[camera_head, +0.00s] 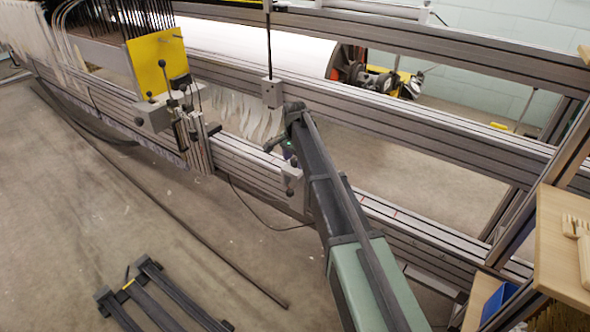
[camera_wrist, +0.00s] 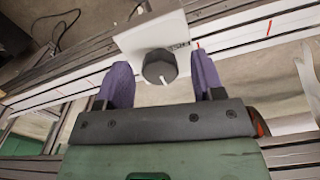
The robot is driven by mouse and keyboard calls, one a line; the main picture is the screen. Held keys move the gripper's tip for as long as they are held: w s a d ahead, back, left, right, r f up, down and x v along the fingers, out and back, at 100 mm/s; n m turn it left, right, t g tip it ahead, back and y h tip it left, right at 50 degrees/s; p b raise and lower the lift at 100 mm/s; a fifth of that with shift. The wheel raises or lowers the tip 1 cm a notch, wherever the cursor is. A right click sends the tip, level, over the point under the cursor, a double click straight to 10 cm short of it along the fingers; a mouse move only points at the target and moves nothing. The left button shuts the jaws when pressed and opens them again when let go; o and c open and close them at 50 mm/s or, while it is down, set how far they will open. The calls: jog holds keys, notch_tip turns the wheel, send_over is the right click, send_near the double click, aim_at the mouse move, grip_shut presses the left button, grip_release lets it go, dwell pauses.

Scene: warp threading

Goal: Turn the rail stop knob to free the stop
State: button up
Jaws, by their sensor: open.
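The rail stop knob (camera_wrist: 160,67) is a black, ridged round knob on a pale grey plate (camera_wrist: 135,40), the rail stop, in the wrist view. My gripper (camera_wrist: 159,62) is open, with one purple finger on each side of the knob. A gap shows between the knob and each finger, so neither appears to touch it. In the head view the grey stop (camera_head: 293,178) sits on the front rail, just below the end of my arm. My gripper there is mostly hidden by the arm.
The long slotted aluminium rail (camera_head: 250,160) runs across the head view. A carriage with a yellow plate (camera_head: 157,62) and black-knobbed levers stands to the left. A grey block on a vertical rod (camera_head: 271,92) hangs close behind my wrist. A wooden shelf (camera_head: 560,245) stands at right.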

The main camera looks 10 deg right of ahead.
jog(key=c, duration=0.9)
jog(key=shift+n, duration=0.4)
jog(key=n, duration=0.3)
jog(key=shift+n, duration=0.3)
jog(key=n, duration=0.9)
jog(key=shift+n, duration=2)
